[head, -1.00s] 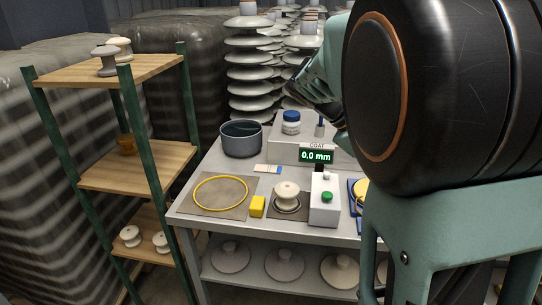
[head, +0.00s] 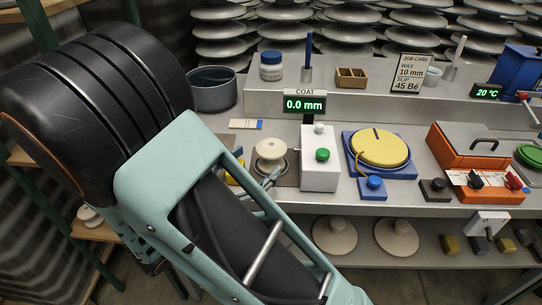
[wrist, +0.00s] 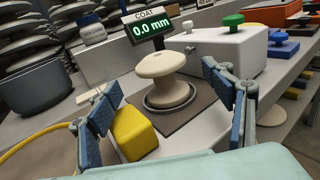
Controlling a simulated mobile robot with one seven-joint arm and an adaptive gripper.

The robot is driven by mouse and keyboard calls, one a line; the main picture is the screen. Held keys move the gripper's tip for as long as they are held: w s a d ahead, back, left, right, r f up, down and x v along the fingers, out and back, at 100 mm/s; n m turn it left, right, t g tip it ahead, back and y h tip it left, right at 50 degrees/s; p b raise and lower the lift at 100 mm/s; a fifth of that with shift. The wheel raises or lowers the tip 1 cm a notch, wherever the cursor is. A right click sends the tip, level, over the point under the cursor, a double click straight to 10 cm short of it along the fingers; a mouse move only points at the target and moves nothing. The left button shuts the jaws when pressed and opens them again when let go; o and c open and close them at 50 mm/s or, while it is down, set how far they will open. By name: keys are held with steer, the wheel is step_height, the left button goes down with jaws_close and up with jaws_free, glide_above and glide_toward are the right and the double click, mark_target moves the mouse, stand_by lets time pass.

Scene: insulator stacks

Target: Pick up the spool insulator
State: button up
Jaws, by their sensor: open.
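A cream spool insulator (head: 270,149) stands upright on a grey mat on the bench, left of the white coat gauge box. In the wrist view the spool insulator (wrist: 163,75) sits inside a dark ring on the mat (wrist: 185,120). My gripper (wrist: 160,92) is open and empty, its blue-padded fingers spread to the left and right in front of the spool, apart from it. In the head view my gripper is mostly hidden behind my arm, with a small part showing just in front of the spool.
A yellow block (wrist: 134,132) stands beside my left finger, front-left of the spool. The white gauge box (head: 320,160) with a green button stands close on the right. A dark pot (head: 214,92) is behind left. A yellow disc device (head: 379,150) lies farther right.

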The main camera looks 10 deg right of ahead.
mark_target(270, 149)
steer(key=x, duration=0.3)
steer(key=b+x, duration=0.1)
steer(key=x, duration=0.1)
steer(key=shift+w+d+r, duration=0.2)
steer(key=shift+d, duration=0.1)
steer(key=c, duration=1.5)
steer(key=shift+c, duration=1.3)
steer(key=shift+r, duration=0.2)
